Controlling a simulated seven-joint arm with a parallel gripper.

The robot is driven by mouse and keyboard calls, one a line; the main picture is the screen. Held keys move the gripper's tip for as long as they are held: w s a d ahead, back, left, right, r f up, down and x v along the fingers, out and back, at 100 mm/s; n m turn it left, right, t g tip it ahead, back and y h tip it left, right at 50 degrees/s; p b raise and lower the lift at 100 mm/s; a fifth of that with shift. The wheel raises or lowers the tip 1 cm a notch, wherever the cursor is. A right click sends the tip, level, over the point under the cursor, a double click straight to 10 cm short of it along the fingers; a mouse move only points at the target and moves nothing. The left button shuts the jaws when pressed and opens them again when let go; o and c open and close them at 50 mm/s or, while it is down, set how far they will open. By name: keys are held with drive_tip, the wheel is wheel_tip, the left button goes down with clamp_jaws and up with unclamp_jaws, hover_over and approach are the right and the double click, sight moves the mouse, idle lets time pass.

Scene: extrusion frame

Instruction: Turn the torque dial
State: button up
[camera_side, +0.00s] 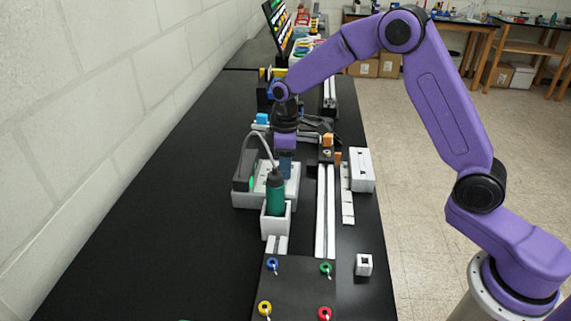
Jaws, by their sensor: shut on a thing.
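My gripper (285,160) points straight down over a light grey station (245,200), behind a green screwdriver. Its fingers are low at the station and closed. The torque dial is not clearly visible; the spot under the fingertips is hidden by the fingers and the screwdriver, and the grip there appears to be on the dial. A dark upright unit (245,168) with a small green light stands on the station's left side. The green screwdriver (276,195) stands upright in a white holder (275,225), with a grey cable arching from its top.
A pale aluminium rail (325,210) runs right of the station, with an orange-and-black fixture (327,150) at its far end. A white box (361,170) and a small white block (364,265) lie further right. A dark plate (300,290) with coloured rings is in front. The left tabletop is clear.

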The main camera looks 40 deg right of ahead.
drive_tip(key=shift+n, duration=1.3)
drive_tip(key=shift+w+n, duration=0.1)
drive_tip(key=shift+n, duration=0.2)
drive_tip(key=o, duration=1)
drive_tip(key=shift+o, duration=0.2)
wheel_tip(320, 180, up, 18)
drive_tip(key=shift+f, duration=0.25)
drive_tip(key=shift+a, duration=0.1)
